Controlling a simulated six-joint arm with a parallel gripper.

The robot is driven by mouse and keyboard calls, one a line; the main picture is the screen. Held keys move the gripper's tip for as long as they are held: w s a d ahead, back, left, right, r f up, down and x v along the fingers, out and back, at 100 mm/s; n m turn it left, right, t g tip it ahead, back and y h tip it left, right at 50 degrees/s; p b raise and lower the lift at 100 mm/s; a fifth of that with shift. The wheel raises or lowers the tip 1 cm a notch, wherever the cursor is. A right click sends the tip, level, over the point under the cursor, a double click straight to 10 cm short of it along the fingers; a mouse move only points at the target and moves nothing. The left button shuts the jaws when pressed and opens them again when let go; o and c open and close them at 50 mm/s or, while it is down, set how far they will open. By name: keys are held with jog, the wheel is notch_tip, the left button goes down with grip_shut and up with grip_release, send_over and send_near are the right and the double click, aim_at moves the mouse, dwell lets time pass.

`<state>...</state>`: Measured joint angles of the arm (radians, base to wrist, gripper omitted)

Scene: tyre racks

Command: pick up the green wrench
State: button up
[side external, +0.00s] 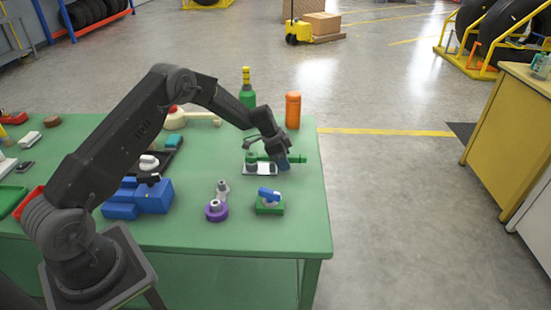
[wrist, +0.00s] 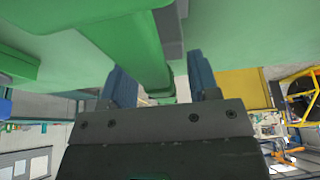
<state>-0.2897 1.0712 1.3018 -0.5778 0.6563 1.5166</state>
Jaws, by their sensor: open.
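The green wrench (side external: 299,158) shows partly in the side view, low over the right part of the green table, with my gripper (side external: 284,165) in front of its middle. Its left end is near a small white-and-dark plate. In the wrist view a long green bar, apparently the wrench (wrist: 130,45), runs down between the two blue fingers of my gripper (wrist: 161,78). The fingers stand apart, one on each side of the bar. I cannot tell whether either finger touches it.
The white-and-dark plate (side external: 262,169) lies just left of my gripper. A green bottle (side external: 247,97) and an orange cylinder (side external: 293,110) stand behind. A green block with a blue top (side external: 270,207), a purple ring (side external: 216,212) and a blue vise (side external: 150,197) are nearer the front edge.

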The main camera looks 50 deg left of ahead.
jog(key=shift+c, duration=0.4)
jog(key=c, duration=0.9)
jog(key=shift+r, duration=0.1)
grip_shut()
jog(key=shift+r, duration=0.6)
notch_tip(320, 180, up, 3)
jog(key=shift+f, duration=0.1)
jog(key=s+a+r, duration=0.2)
jog(key=a, duration=0.1)
jog(key=s+a+r, duration=0.2)
jog(key=a, duration=0.1)
jog(key=s+a+r, duration=0.3)
jog(key=shift+s+a, duration=0.1)
